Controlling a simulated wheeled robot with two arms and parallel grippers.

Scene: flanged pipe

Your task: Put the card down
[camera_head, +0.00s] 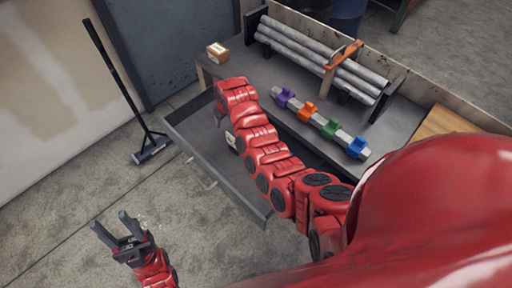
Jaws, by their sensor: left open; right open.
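A small pale item (230,138) shows at the edge of my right arm (262,152), over the open grey drawer (188,130). It is mostly hidden, and I cannot tell whether it is the card. My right arm reaches across the drawer, and its far end is by the drawer's back. The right gripper is hidden behind the arm. My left gripper (110,226) is at the lower left, above the concrete floor, with its two dark fingers apart and nothing between them. It is well away from the drawer.
The workbench (262,82) holds a small cardboard box (218,53), a rack of grey pipes (318,56) with an orange clamp (344,55), and a rail with purple, orange, green and blue holders (322,124). A broom (150,147) leans by the wall. The floor at lower left is clear.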

